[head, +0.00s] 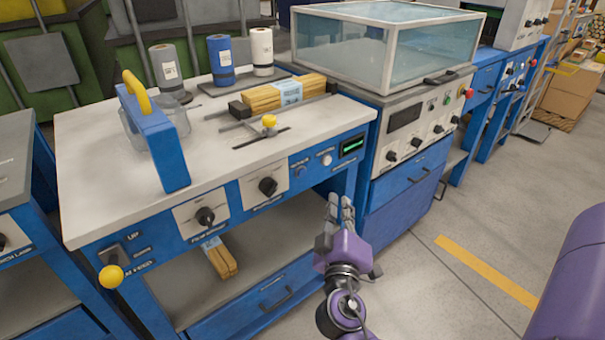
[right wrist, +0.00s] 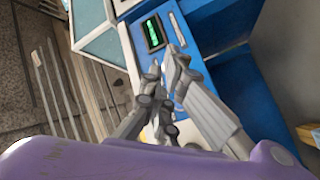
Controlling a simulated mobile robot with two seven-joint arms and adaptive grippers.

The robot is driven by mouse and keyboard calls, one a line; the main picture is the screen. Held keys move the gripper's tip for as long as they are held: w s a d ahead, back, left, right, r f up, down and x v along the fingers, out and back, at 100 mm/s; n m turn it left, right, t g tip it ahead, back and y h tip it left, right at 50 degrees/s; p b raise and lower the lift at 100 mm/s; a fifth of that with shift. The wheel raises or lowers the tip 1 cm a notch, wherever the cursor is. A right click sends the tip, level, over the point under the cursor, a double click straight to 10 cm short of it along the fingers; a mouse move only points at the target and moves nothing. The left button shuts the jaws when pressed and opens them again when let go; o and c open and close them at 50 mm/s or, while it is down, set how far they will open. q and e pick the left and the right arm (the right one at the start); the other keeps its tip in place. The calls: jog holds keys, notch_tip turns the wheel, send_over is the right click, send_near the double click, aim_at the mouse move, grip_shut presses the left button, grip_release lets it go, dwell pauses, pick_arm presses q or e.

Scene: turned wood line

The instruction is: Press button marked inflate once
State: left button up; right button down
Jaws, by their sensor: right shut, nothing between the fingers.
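The blue front panel of the workbench (head: 230,195) carries a white round button (head: 326,159) and a darker blue one (head: 301,171) beside a small green-lit display (head: 352,145). Their labels are too small to read surely, so I cannot tell which says inflate. My right gripper (head: 340,203) is shut and empty, pointing up, in front of the panel's right end and lower than the buttons in the picture. In the right wrist view the gripper (right wrist: 167,66) points toward the display (right wrist: 154,33); the buttons are not clear there. My left gripper is not in view.
Black knobs (head: 267,186) and a yellow-knobbed lever (head: 111,276) are on the same panel. A glass-topped cabinet (head: 415,130) stands right of the bench. Wood sticks (head: 284,92) lie on the benchtop.

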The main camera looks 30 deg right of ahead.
aim_at(302, 173)
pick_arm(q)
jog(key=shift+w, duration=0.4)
pick_arm(e)
jog(key=w, duration=0.8)
jog(key=shift+w+a, duration=0.15)
jog(key=shift+a, duration=0.2)
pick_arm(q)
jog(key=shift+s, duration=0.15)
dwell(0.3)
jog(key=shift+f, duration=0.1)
pick_arm(e)
jog(key=shift+w, duration=0.1)
pick_arm(q)
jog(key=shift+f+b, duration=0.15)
jog(key=shift+b, duration=0.25)
pick_arm(e)
jog(key=shift+w, duration=0.3)
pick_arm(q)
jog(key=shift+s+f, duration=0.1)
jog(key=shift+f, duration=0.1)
pick_arm(e)
jog(key=shift+w, duration=0.35)
dwell(0.4)
jog(key=shift+s, duration=0.8)
